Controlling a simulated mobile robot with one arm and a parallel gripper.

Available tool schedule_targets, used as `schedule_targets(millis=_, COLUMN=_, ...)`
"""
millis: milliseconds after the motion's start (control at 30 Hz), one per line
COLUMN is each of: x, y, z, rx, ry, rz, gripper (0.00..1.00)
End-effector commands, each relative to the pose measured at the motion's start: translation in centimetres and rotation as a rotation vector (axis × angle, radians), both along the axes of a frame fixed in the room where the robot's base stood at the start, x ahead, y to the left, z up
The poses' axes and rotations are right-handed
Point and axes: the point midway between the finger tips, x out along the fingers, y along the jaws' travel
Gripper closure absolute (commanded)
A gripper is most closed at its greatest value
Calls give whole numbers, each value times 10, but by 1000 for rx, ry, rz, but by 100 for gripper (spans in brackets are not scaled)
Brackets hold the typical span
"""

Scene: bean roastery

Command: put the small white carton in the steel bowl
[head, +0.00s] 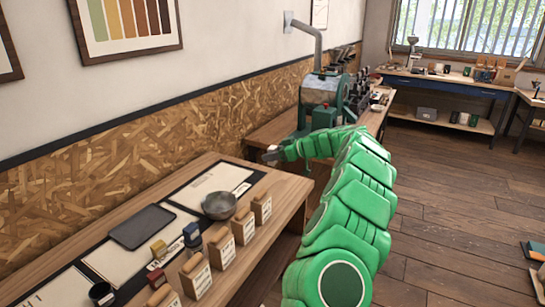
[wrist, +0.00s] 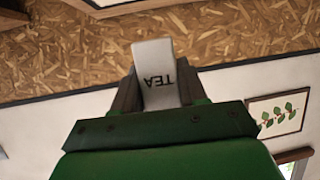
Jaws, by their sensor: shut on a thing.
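The small white carton (wrist: 153,58), marked "TEA", is held between the two jaws of my gripper (wrist: 158,92) in the wrist view; the lettering appears upside down. In the head view my gripper (head: 272,153) is raised at the end of my green arm, beyond the far right end of the near table. The carton is too small there to make out clearly. The steel bowl (head: 219,206) stands on the near table, nearer to me and left of my gripper. Its inside looks empty.
The near wooden table (head: 255,190) holds several tan bags (head: 222,249) along its front edge, a dark tray (head: 142,227), small boxes, a dark mug (head: 101,293) and paper sheets (head: 219,180). A green roasting machine (head: 322,95) stands behind my arm. Floor at right is largely clear.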

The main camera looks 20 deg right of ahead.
Motion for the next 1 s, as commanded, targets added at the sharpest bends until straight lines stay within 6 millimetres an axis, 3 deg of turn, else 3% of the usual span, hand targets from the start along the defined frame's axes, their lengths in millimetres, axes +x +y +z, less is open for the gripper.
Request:
schedule_targets(millis=167, x=0, y=6, z=-2, rx=-12, ry=9, rz=17, gripper=87)
schedule_targets(millis=367, x=-1, y=46, z=-19, rx=-107, ry=74, rz=139, gripper=87)
schedule_targets(millis=633, x=-8, y=101, z=-44, rx=-350, ry=184, rz=383, gripper=87)
schedule_targets(millis=1000, x=-17, y=139, z=-63, rx=-691, ry=250, rz=642, gripper=87)
